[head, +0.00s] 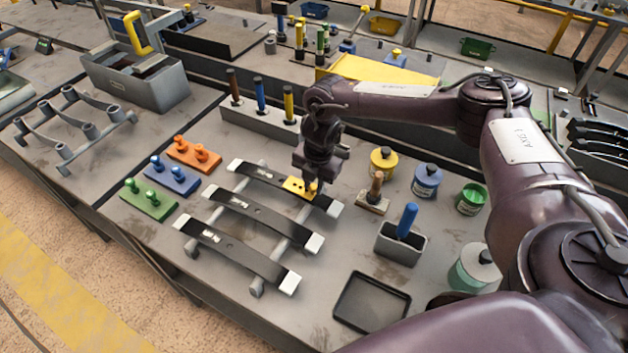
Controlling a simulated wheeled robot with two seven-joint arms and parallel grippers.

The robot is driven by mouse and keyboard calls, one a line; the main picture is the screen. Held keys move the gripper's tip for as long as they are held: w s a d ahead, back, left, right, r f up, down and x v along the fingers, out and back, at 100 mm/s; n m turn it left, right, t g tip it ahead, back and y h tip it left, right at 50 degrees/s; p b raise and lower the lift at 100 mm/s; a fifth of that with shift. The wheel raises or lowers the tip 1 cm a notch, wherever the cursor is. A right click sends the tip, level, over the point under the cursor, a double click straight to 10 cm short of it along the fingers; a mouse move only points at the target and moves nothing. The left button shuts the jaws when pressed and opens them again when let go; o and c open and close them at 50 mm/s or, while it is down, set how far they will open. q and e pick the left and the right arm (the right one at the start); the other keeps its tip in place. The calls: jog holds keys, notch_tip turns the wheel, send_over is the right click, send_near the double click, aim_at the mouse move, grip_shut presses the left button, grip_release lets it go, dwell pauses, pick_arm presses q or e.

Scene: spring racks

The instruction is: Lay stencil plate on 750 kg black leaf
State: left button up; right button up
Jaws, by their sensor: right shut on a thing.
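My right gripper (313,184) points down and is shut on a yellow stencil plate (296,186) with dark holes. The plate is at the right part of the farthest black leaf (262,175); whether it rests on the leaf or hovers just above I cannot tell. A middle black leaf (240,210) and a nearest black leaf (222,246) lie parallel to it on a grey rack, all with pale ends. Their weight marks are too small to read. The gripper hides part of the plate. My left gripper is out of view.
Orange (193,154), blue (171,175) and green (148,199) knobbed plates lie left of the leaves. A brush (375,190), a grey holder (401,243), paint cans (427,180) and a black tray (371,302) stand to the right. A handled block (262,122) stands behind.

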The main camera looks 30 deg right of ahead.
jog(key=shift+f, duration=0.25)
dwell(0.6)
jog(key=o, duration=1.4)
jog(key=shift+r+p, duration=3)
jog(key=shift+r, duration=0.55)
jog(key=shift+f, duration=0.15)
